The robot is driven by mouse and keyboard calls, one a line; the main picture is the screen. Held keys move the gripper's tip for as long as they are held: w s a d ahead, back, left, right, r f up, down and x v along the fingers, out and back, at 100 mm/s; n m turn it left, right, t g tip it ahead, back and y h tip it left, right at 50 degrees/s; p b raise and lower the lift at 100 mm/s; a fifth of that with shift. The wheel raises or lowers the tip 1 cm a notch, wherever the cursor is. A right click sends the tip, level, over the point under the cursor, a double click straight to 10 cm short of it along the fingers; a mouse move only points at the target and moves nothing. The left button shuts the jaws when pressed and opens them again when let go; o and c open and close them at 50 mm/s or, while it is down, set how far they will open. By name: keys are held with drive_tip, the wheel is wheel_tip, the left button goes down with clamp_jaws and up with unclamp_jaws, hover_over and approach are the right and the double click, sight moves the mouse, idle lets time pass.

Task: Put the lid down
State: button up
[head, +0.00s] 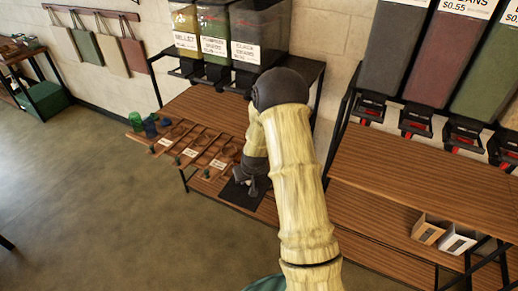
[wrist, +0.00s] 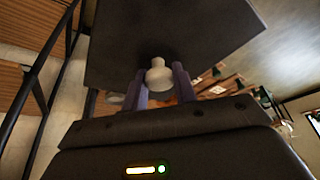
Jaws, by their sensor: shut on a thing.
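The lid is a dark square plate with a pale round knob. In the wrist view the lid (wrist: 170,35) fills the top middle, and its knob (wrist: 158,82) sits between the two fingers of my gripper (wrist: 161,84). My gripper is shut on the knob. In the head view the lid (head: 241,197) shows as a dark square under my gripper (head: 250,184), near the front edge of the left wooden table. My arm hides part of that area. I cannot tell whether the lid touches the table.
The left table (head: 205,104) holds several wooden scoops or trays with labels (head: 188,152) and coloured cups (head: 151,126), left of the lid. Grain bins (head: 259,30) stand behind. The right shelf (head: 425,185) has two small boxes (head: 457,240). Floor at left is clear.

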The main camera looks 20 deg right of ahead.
drive_tip(key=s+a+f+b, duration=0.2)
drive_tip(key=s+a+f, duration=0.4)
drive_tip(key=s+f, duration=0.3)
drive_tip(key=shift+a+f+n, duration=0.2)
drive_tip(key=shift+f+n, duration=0.1)
drive_tip(key=shift+f, duration=0.05)
